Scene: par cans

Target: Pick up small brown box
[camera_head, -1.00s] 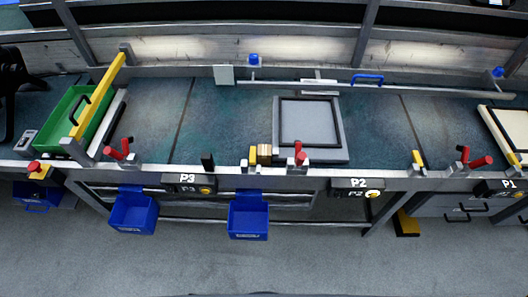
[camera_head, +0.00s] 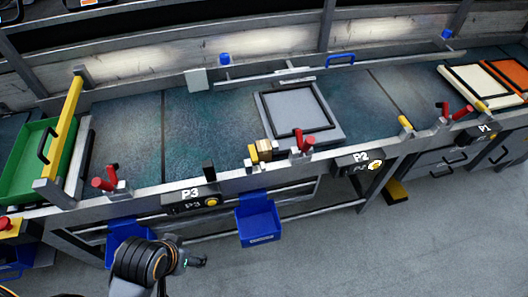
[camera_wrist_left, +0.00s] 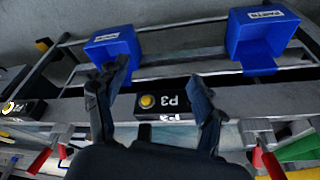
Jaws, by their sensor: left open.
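I cannot make out the box in that view. My right gripper is not in view.
A grey square tray (camera_head: 298,112) lies behind the box. Blue bins hang below the bench front, one (camera_head: 258,222) right of my gripper. A green crate (camera_head: 30,160) and yellow bar (camera_head: 62,125) stand at the left. The P3 panel (camera_head: 190,201) juts from the edge.

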